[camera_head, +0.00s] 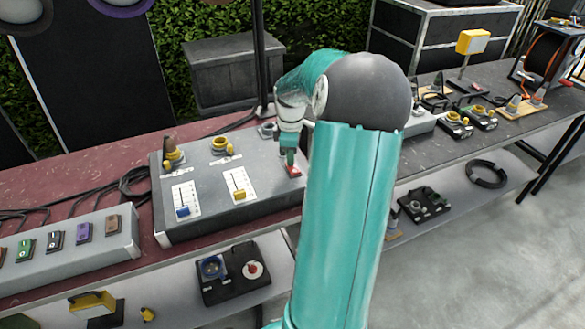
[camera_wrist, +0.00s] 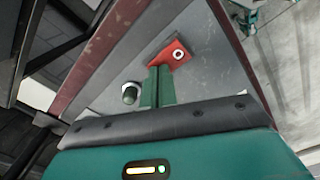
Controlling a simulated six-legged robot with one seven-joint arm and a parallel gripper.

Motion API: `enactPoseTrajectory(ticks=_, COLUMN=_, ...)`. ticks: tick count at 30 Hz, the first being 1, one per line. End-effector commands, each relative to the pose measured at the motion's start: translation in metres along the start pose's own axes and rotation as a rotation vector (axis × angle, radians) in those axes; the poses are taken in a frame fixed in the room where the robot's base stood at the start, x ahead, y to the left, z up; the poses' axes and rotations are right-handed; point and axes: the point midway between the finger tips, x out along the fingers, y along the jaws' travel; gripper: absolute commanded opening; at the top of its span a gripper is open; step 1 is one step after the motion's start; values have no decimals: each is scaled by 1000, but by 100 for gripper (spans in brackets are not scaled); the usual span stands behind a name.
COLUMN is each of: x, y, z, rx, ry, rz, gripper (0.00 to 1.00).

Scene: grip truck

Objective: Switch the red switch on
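The red switch (camera_head: 293,170) is at the right end of the grey control box (camera_head: 225,208). In the wrist view it is a small red plate (camera_wrist: 179,56) with a pale round fitting. My gripper (camera_head: 290,157) points down at the switch from above. In the wrist view its two green fingers (camera_wrist: 158,72) are together, with their tips at the red plate's lower left edge. I cannot tell whether they touch it. My arm hides the box's right end in the head view.
The box carries a blue slider (camera_head: 183,211), a yellow slider (camera_head: 239,194) and yellow-based knobs. A grey strip of coloured rocker switches (camera_head: 70,240) stands to the left. In the wrist view a metal knob (camera_wrist: 130,93) stands just left of my fingers.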

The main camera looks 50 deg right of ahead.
Motion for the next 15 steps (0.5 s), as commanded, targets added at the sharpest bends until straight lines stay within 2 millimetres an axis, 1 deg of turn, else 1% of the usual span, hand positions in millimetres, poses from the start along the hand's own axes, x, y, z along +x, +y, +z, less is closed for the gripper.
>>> enactPoseTrajectory(ticks=4, x=3, y=0, z=0, rx=0, ry=-1, rz=-2, gripper=0)
enactPoseTrajectory(ticks=7, x=1, y=0, z=0, rx=0, ry=-1, rz=-1, gripper=0)
enactPoseTrajectory(ticks=15, x=-17, y=0, z=0, rx=0, ry=-1, rz=1, gripper=0)
